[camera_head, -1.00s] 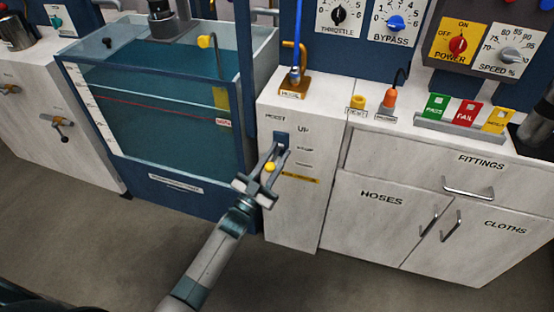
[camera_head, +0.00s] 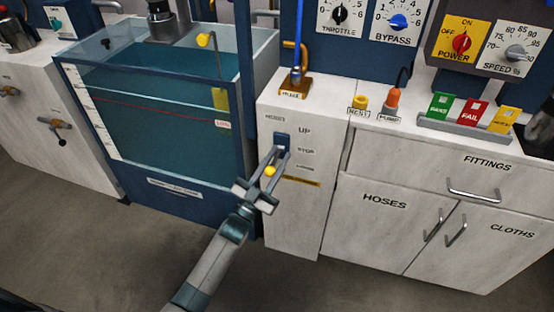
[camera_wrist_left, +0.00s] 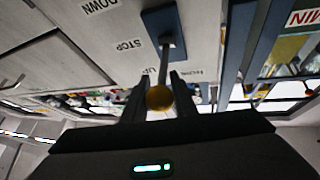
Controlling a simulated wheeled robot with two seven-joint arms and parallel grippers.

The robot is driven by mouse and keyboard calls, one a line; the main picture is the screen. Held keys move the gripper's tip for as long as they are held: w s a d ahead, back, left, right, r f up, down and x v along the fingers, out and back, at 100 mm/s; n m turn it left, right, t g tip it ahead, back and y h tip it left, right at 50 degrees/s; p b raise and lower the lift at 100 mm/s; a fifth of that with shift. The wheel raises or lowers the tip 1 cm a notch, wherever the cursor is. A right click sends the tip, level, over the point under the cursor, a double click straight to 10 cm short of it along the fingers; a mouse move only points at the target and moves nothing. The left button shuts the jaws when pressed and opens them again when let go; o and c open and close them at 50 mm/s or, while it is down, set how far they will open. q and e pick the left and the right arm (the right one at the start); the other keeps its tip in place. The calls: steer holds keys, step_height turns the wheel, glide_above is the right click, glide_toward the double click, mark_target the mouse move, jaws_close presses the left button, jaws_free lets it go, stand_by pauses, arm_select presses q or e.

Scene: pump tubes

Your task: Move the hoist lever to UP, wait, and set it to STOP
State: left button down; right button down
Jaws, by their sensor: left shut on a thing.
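The hoist lever is a grey rod with a yellow ball knob (camera_head: 270,171). It sticks out from a blue plate (camera_head: 282,139) on the front of a white cabinet, beside the labels UP, STOP and DOWN. My left gripper (camera_head: 269,168) is shut on the lever at its knob end. In the left wrist view, the knob (camera_wrist_left: 159,97) sits between the two fingers and the rod runs back to the blue plate (camera_wrist_left: 163,24). I cannot tell exactly which label the lever lines up with. My right gripper is not in view.
A water tank (camera_head: 170,115) stands left of the hoist cabinet (camera_head: 293,220). On the right are cabinets with HOSES and CLOTHS doors and protruding handles (camera_head: 455,230). A blue hoist line (camera_head: 297,40) rises above a brass block. The floor in front is clear.

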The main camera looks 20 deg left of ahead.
arm_select(q)
steer(key=c, duration=1.5)
jaws_free()
steer(key=shift+o, duration=0.2)
steer(key=shift+s+f, duration=0.1)
steer(key=shift+s+a+f, duration=0.15)
steer(key=shift+s+f, duration=0.05)
steer(key=shift+s, duration=0.15)
steer(key=b+v, duration=0.1)
steer(key=v, duration=1.5)
steer(key=shift+s+b, duration=0.2)
steer(key=shift+b, duration=0.2)
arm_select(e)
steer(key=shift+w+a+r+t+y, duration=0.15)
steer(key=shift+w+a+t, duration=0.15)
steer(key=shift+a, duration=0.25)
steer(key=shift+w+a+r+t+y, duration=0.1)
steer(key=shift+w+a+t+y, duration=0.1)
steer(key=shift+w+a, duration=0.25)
arm_select(q)
steer(key=shift+a, duration=0.15)
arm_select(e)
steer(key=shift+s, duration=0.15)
